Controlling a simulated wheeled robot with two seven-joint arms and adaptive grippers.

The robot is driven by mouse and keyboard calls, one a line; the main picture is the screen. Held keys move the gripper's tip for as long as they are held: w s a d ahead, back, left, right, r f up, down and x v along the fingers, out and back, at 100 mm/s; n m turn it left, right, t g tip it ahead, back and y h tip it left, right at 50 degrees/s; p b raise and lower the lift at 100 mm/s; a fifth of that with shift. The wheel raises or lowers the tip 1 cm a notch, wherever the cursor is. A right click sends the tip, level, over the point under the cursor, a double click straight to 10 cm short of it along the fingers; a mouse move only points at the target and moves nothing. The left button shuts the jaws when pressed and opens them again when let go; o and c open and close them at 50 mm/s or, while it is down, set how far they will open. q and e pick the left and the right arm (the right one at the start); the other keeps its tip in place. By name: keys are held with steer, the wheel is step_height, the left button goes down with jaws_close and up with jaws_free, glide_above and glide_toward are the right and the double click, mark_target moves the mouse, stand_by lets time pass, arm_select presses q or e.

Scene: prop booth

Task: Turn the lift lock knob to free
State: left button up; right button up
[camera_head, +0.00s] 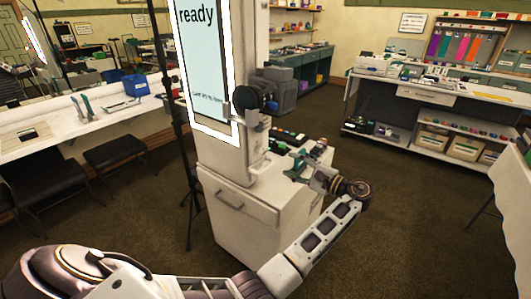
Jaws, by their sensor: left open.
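A white booth column (221,155) with a lit screen reading "ready" (205,60) stands on a white cabinet (238,212). A dark round knob (270,104) sits on the column's right side, near a grey bracket; it looks like the lift lock knob, but its markings and setting are too small to read. My left arm comes in from the bottom left and bends back toward the cabinet. My left gripper (296,170) is open, over the cabinet's top right area, below and to the right of the knob and apart from it. My right gripper is not in view.
Small dark items (288,136) lie on the cabinet top behind my gripper. A thin black stand (180,120) rises left of the column. A long white counter (90,117) with stools is at left; shelving (425,120) is at right. Brown floor is clear at right.

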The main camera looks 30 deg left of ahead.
mark_target(262, 150)
arm_select(q)
steer(key=shift+w+a, duration=0.3)
steer(key=shift+a, duration=1.9)
steer(key=shift+w+a, duration=0.35)
steer(key=shift+a, duration=1.85)
steer(key=shift+w+a, duration=0.3)
steer(key=shift+a, duration=1.9)
steer(key=shift+c, duration=0.5)
steer(key=c, duration=1)
